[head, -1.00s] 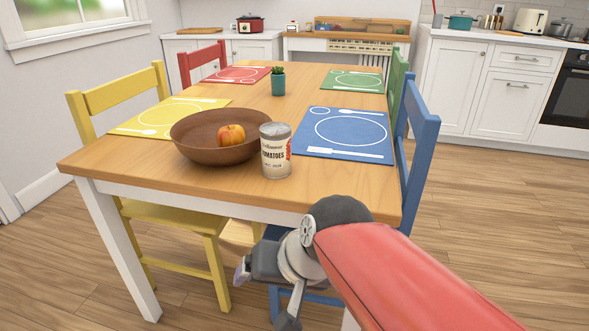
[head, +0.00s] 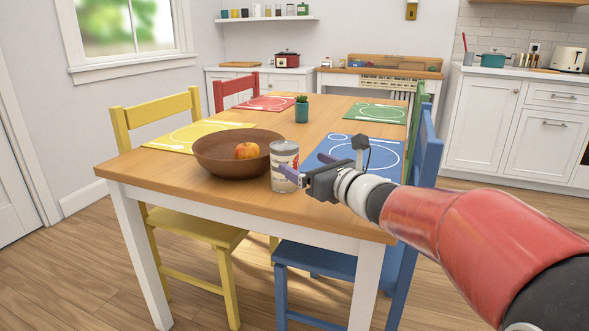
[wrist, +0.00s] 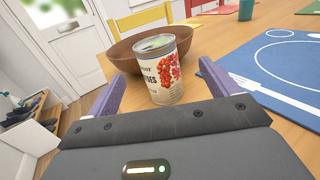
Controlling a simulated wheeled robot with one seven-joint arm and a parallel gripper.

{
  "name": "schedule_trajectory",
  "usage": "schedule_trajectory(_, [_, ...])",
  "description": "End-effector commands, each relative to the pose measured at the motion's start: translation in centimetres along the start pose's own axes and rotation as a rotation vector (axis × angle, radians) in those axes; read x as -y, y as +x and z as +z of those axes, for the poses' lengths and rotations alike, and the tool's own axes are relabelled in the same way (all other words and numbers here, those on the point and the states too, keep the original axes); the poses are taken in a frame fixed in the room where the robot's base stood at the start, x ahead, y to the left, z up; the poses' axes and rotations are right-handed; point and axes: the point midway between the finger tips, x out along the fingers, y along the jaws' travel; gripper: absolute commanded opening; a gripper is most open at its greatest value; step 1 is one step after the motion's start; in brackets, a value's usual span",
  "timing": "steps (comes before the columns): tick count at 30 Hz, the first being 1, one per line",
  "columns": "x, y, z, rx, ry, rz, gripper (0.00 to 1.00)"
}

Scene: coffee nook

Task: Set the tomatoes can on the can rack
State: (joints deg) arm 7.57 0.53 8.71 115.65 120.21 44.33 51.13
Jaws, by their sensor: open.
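The tomatoes can (head: 284,160) stands upright on the wooden table near its front edge, just right of the brown bowl. In the wrist view, the can (wrist: 163,68) shows its label with red tomatoes. My gripper (head: 291,173) is open at the can, low over the table. In the wrist view, one purple finger of my gripper (wrist: 162,72) is on each side of the can, with visible gaps. In the head view, a finger crosses the can's lower right side. I cannot make out the can rack with certainty.
A blue placemat (head: 335,146) lies behind my gripper. A plant pot (head: 302,112) stands farther back. A blue chair (head: 425,165) is at the table's right side.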

Motion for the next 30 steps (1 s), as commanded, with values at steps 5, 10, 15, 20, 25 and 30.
schedule_trajectory(5, [-0.2,2.1,0.0,-0.001,-0.002,0.003,0.87])
schedule_trajectory(10, [-0.4,4.7,-0.3,-0.002,-0.002,0.004,0.87])
schedule_trajectory(15, [-0.5,6.3,-0.2,-0.001,-0.003,0.003,0.87])
schedule_trajectory(20, [-0.5,6.5,-0.3,-0.001,-0.004,0.003,0.87])
schedule_trajectory(25, [-0.5,6.5,-0.3,-0.001,-0.005,0.003,0.75])
schedule_trajectory(30, [-0.4,6.4,-0.3,-0.001,-0.005,0.003,0.53])
